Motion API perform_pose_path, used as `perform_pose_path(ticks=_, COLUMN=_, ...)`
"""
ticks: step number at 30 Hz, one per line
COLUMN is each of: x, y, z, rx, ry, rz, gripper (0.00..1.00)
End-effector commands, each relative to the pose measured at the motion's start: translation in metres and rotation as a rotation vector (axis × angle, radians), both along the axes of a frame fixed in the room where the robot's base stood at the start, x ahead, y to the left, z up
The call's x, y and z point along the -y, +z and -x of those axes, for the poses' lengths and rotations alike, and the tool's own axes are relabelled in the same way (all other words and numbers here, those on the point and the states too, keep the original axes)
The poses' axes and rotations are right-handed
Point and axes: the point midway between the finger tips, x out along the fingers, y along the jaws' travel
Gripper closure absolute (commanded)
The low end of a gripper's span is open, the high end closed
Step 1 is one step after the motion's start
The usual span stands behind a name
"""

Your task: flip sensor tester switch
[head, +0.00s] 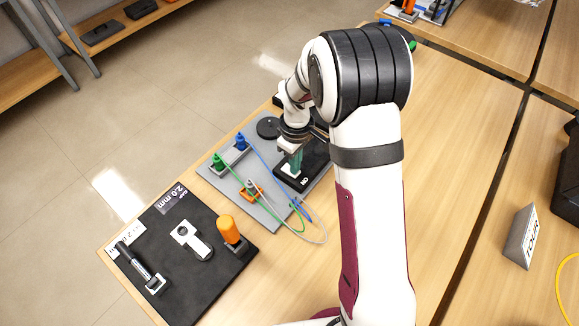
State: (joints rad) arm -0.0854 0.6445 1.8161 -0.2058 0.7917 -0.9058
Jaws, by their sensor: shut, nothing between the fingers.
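The sensor tester looks to be the black box (302,177) with white "ON" lettering, at the right part of a grey board (219,183) in the head view. My gripper (296,163) is over this box, pointing down, with greenish fingertips at or just above its top. The fingers are shut and empty. The switch itself is hidden behind the gripper or too small to make out, so I cannot tell its position or whether the fingers touch it.
The grey board also carries green (218,160) and blue (240,142) plugs, an orange part (252,192) and loose wires. A black board (180,283) with an orange-handled tool (229,230) lies nearer. A grey sign (521,237) stands at right. My arm hides the table's middle.

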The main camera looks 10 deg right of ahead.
Motion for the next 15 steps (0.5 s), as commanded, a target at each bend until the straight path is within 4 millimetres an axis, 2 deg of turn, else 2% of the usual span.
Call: perform_pose_path(ticks=15, x=0.0, y=-0.0081, z=0.0003, rx=-0.001, ry=0.0, rz=0.0, gripper=1.0)
